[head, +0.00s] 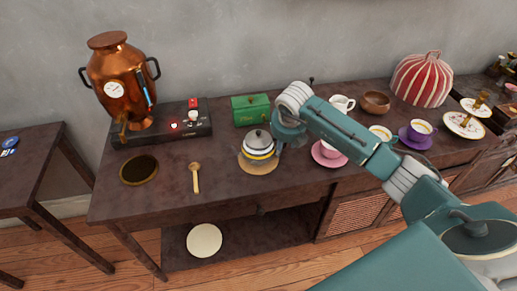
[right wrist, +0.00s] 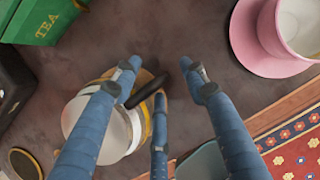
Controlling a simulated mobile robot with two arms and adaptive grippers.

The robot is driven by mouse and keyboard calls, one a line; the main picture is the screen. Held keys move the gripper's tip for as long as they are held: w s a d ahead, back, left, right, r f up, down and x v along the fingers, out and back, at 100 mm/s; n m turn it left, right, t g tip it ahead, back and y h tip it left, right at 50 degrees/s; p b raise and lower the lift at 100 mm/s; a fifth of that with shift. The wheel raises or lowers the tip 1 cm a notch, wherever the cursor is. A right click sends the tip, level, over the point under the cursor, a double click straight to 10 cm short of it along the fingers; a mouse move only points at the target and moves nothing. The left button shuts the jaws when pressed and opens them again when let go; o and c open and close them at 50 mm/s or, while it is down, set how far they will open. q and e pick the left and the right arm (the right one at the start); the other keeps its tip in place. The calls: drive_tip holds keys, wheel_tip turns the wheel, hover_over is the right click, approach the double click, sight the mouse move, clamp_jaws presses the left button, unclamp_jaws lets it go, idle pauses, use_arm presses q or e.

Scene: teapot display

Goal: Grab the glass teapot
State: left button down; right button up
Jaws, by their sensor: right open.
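The teapot (head: 258,147) is round with white, dark and yellow bands and a grey lid. It stands on a round wooden coaster (head: 258,169) on the dark table. In the right wrist view the teapot (right wrist: 122,132) lies at left, partly hidden behind a finger. Its dark handle (right wrist: 148,91) reaches between the fingers of my right gripper (right wrist: 160,76). The fingers are spread apart; I cannot tell whether any touches the handle. In the head view my right gripper (head: 284,133) is just right of the teapot. My left gripper is not in view.
A pink cup (head: 329,150) on its saucer stands close right of the gripper. A green tea box (head: 250,109) is behind the teapot. A wooden spoon (head: 195,178) lies to the left, near a copper samovar (head: 120,83). The front table strip is mostly clear.

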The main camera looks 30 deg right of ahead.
clamp_jaws()
drive_tip(key=shift+r, duration=0.1)
